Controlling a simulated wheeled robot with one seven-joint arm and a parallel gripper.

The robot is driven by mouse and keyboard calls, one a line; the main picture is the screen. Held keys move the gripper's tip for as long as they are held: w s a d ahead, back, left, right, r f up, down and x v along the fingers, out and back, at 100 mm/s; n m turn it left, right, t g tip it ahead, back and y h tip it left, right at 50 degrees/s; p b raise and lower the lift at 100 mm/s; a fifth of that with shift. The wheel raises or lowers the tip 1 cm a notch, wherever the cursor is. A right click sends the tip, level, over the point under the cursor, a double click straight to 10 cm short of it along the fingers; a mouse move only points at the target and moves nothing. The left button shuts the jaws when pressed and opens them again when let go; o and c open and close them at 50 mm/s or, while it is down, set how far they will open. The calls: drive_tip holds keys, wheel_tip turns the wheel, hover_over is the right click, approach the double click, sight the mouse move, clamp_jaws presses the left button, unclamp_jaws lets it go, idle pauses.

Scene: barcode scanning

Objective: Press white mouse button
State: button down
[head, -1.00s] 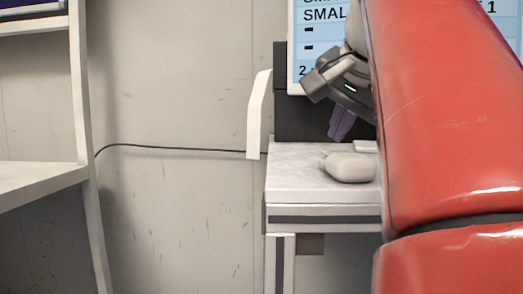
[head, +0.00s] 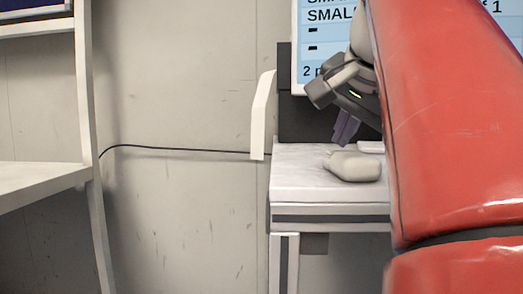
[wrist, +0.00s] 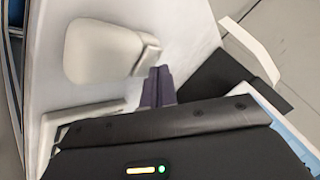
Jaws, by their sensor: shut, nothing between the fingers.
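The white mouse (head: 355,166) lies on the small white table in the head view. It also shows in the wrist view (wrist: 98,50), with its separate button end (wrist: 147,56) toward the gripper. My gripper (head: 341,141) is shut and empty, its dark purple fingers pointing down. In the head view the fingertips are just above and behind the mouse's left end. In the wrist view the fingertips (wrist: 159,71) are close beside the button end. I cannot tell whether they touch it.
The table (head: 300,190) is mostly clear left of the mouse. A screen (head: 312,50) with text stands behind it, and an upright white panel (head: 262,115) is at its left back. A white shelf (head: 40,178) stands at far left, with a black cable (head: 180,149) along the wall.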

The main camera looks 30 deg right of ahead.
drive_tip(key=shift+f, duration=0.4)
idle(0.5)
drive_tip(key=shift+r+p, duration=0.7)
drive_tip(key=shift+r, duration=0.15)
wheel_tip(320, 180, up, 3)
drive_tip(key=p, duration=0.3)
drive_tip(key=shift+f, duration=0.1)
drive_tip(key=shift+r, duration=1.1)
